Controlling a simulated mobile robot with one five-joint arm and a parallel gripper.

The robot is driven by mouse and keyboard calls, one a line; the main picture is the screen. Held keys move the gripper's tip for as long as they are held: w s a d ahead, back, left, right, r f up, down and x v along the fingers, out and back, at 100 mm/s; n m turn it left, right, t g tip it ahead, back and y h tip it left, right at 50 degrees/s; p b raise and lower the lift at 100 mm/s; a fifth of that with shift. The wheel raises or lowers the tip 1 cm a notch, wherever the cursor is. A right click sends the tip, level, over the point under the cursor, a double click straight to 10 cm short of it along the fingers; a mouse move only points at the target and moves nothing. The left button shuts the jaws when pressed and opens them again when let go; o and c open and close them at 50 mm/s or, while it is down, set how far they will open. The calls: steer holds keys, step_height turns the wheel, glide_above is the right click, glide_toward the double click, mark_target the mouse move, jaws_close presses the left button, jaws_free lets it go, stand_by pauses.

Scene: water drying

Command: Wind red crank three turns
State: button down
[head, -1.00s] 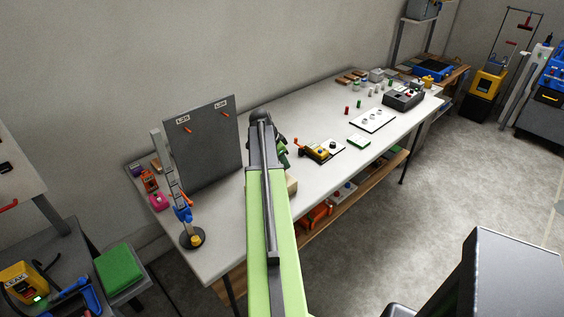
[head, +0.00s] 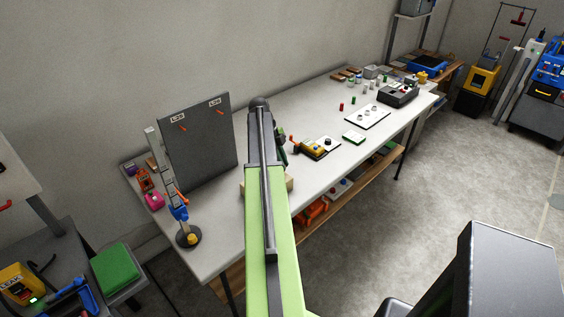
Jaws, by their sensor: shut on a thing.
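The red crank cannot be made out; my own arm covers the part of the bench where it may be. My gripper is hidden behind my raised green and black arm, so neither its fingers nor what they hold can be seen. A dark green and black part (head: 282,152) shows just right of my arm, too small to identify surely. A pale wooden block (head: 290,183) peeks out beside the arm at the bench's front edge.
The long white bench (head: 225,235) carries a grey upright panel (head: 205,150), a stand with a round dark base (head: 188,236), a yellow device (head: 314,149), a white plate (head: 367,117) and a dark box (head: 398,95). Open floor (head: 440,190) lies to the right.

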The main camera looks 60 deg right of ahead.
steer(key=m+y, duration=0.1)
steer(key=m, duration=0.1)
steer(key=a+m+y, duration=0.1)
steer(key=m, duration=0.2)
steer(key=shift+s+m+t, duration=0.15)
steer(key=shift+m+t, duration=0.15)
steer(key=m, duration=0.2)
steer(key=a+m+t+y, duration=0.1)
steer(key=m, duration=0.2)
steer(key=shift+a+y, duration=0.15)
steer(key=shift+y, duration=0.15)
steer(key=shift+m, duration=0.3)
steer(key=c, duration=1.4)
jaws_free()
steer(key=shift+r, duration=0.1)
steer(key=p+v, duration=1.6)
steer(key=v, duration=0.1)
steer(key=shift+r, duration=0.1)
